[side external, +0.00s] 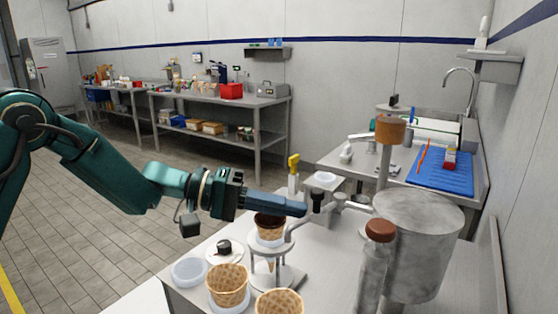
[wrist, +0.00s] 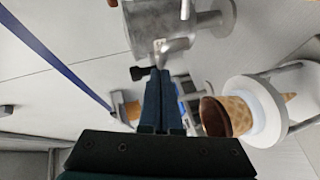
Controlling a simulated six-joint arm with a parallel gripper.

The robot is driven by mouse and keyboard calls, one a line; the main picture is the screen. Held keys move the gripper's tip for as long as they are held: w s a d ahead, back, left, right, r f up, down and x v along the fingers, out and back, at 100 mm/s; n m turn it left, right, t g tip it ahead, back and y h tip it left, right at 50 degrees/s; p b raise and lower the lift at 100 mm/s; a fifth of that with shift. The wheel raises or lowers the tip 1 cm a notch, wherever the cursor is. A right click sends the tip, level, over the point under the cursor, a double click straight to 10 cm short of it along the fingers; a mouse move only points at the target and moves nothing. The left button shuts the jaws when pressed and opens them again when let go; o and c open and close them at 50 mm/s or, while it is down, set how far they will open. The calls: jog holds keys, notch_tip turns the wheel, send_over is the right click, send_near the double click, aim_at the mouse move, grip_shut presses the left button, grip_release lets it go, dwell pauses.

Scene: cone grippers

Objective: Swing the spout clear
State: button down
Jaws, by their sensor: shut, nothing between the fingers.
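A grey metal tank (side external: 418,240) stands at the right of the bench in the side view. A metal spout (side external: 345,203) with a black knob (side external: 316,202) sticks out from its left side. In the wrist view the tank (wrist: 172,28) is at the top, with the spout (wrist: 176,46) and the black knob (wrist: 138,73) below it. My gripper (side external: 303,208) is shut and empty, with its fingertips close to the knob and spout. In the wrist view the fingertips (wrist: 161,72) overlap the spout's end; I cannot tell whether they touch it.
A dark-rimmed cone (side external: 270,228) sits in a ring stand (side external: 287,277) just under my fingers; it also shows in the wrist view (wrist: 235,115). A brown-capped bottle (side external: 372,275) stands before the tank.

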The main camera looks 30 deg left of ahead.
aim_at(301, 223)
jog(key=shift+s+d, duration=0.15)
jog(key=shift+d, duration=0.15)
jog(key=shift+s+d, duration=0.3)
jog(key=shift+d, duration=0.35)
jog(key=shift+s+d, duration=0.25)
jog(key=shift+d, duration=0.35)
jog(key=shift+s+d, duration=0.1)
jog(key=shift+d, duration=1.7)
